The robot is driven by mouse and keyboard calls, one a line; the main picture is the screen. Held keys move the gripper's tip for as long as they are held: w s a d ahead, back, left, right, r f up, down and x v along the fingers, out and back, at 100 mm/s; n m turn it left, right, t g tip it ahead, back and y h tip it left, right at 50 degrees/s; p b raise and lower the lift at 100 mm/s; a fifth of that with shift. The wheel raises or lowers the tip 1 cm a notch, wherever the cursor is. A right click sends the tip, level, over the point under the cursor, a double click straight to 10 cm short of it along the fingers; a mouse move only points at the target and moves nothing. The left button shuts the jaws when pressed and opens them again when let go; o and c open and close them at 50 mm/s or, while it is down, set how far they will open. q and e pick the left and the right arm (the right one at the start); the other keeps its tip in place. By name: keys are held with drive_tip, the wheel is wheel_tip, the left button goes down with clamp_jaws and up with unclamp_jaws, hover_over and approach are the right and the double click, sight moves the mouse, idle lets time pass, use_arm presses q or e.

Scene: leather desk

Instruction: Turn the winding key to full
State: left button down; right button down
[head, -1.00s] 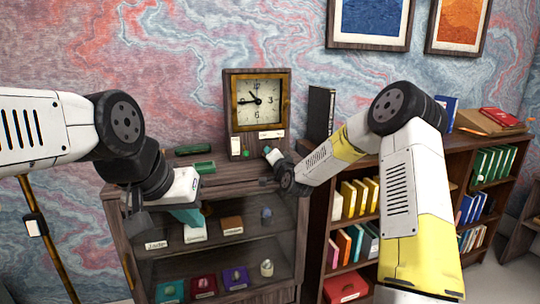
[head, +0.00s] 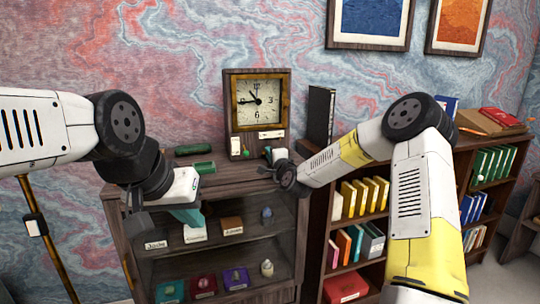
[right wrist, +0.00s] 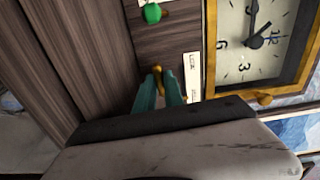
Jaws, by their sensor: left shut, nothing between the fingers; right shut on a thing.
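The wooden clock (head: 229,115) with a square brass-framed dial stands on top of the cabinet. In the right wrist view its dial (right wrist: 240,45) is at the upper right. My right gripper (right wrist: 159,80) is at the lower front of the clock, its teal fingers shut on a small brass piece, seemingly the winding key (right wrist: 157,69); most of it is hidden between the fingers. Its turn angle cannot be told. In the head view this right gripper (head: 268,153) covers the spot. My left gripper (head: 190,216) is shut and empty, in front of the cabinet's left part.
A green knob (right wrist: 152,13) sits on the clock's lower front, beside white labels (right wrist: 193,77). A green item (head: 193,149) lies on the cabinet top (head: 225,178), left of the clock.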

drive_tip(key=shift+f, duration=0.15)
drive_tip(key=c, duration=1.7)
unclamp_jaws()
drive_tip(key=shift+s, duration=0.1)
drive_tip(key=v, duration=0.7)
drive_tip(key=shift+s+d, duration=0.1)
drive_tip(key=shift+s, duration=0.2)
